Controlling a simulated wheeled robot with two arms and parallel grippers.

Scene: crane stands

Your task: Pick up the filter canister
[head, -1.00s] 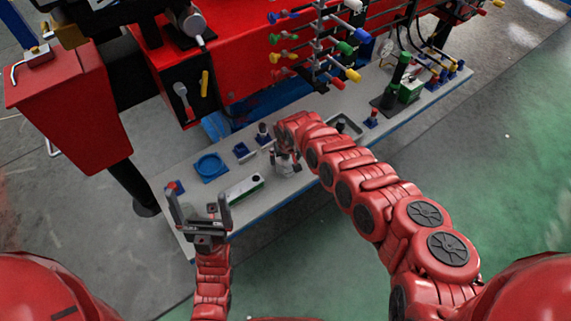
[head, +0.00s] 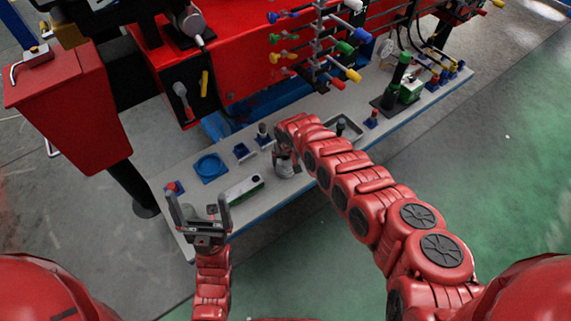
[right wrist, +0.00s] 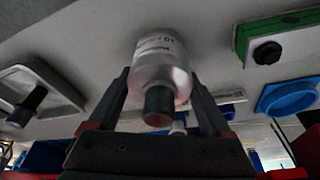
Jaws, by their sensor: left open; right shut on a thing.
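The filter canister is a silver cylinder (right wrist: 160,62) with printed text and a dark end, seen between the fingers in the right wrist view. In the head view it shows only partly (head: 287,168), at the near edge of the grey shelf (head: 220,220). My right gripper (right wrist: 162,85) is shut on it, one finger on each side; in the head view this gripper (head: 284,153) is largely hidden by its own arm. I cannot tell whether the canister touches the shelf. My left gripper (head: 199,212) is open and empty over the shelf's left end.
On the shelf are a blue round dish (head: 210,167), a white and green box (head: 243,188), small blue holders (head: 241,151) and a grey tray (head: 345,128). A green and black stand (head: 398,82) is further right. Red machinery with coloured levers (head: 315,45) rises behind.

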